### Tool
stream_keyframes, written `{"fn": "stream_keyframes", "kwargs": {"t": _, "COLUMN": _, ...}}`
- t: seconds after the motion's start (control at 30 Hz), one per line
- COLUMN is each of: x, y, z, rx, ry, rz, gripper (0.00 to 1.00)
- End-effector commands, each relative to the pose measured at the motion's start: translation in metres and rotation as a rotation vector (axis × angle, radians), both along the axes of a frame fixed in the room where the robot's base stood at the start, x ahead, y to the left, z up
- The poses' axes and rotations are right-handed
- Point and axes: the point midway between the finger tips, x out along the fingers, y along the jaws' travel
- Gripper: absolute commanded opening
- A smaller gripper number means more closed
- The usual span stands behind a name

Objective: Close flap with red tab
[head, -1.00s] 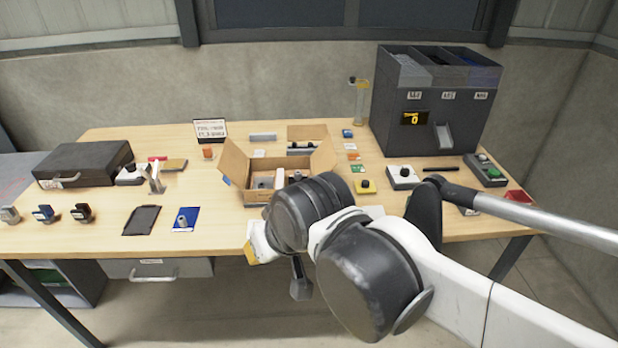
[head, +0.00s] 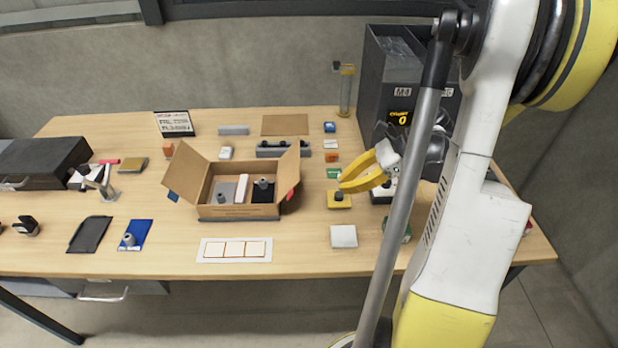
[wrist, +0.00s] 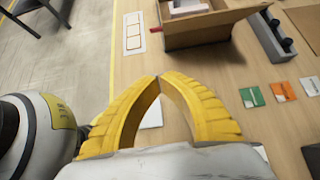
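A cardboard box (head: 236,212) stands open on the table, with one flap (head: 184,170) raised on its left and another flap (head: 289,171) raised on its right. The right flap bears a red tab (head: 290,194); the left one bears a blue tab (head: 173,197). My gripper (head: 344,186) is to the right of the box, apart from it, above the table. Its yellow fingers meet at the tips in the wrist view (wrist: 158,78), with nothing between them.
A yellow block with a black knob (head: 339,200) and a white square block (head: 343,236) lie near my gripper. A dark dispenser (head: 377,80) stands behind my arm. A white card with three squares (head: 234,250) lies before the box. Grey and dark items are inside the box.

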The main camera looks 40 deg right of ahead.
Motion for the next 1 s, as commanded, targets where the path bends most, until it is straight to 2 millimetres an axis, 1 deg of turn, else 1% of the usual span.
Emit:
{"fn": "stream_keyframes", "kwargs": {"t": 0.17, "x": 0.008, "y": 0.012, "z": -0.015, "rx": 0.003, "ry": 0.001, "rz": 0.002, "gripper": 0.00}}
{"fn": "stream_keyframes", "kwargs": {"t": 0.4, "x": 0.029, "y": 0.044, "z": -0.050, "rx": 0.001, "ry": 0.000, "rz": 0.004, "gripper": 0.00}}
{"fn": "stream_keyframes", "kwargs": {"t": 0.57, "x": 0.043, "y": 0.065, "z": -0.070, "rx": 0.000, "ry": 0.000, "rz": 0.004, "gripper": 0.00}}
{"fn": "stream_keyframes", "kwargs": {"t": 0.6, "x": 0.046, "y": 0.069, "z": -0.062, "rx": 0.000, "ry": 0.000, "rz": 0.003, "gripper": 0.00}}
{"fn": "stream_keyframes", "kwargs": {"t": 0.7, "x": 0.052, "y": 0.079, "z": -0.052, "rx": 0.001, "ry": 0.001, "rz": 0.003, "gripper": 0.00}}
{"fn": "stream_keyframes", "kwargs": {"t": 0.83, "x": 0.058, "y": 0.086, "z": -0.045, "rx": 0.000, "ry": 0.000, "rz": 0.001, "gripper": 0.00}}
{"fn": "stream_keyframes", "kwargs": {"t": 1.0, "x": 0.060, "y": 0.089, "z": -0.041, "rx": 0.000, "ry": 0.001, "rz": 0.001, "gripper": 0.00}}
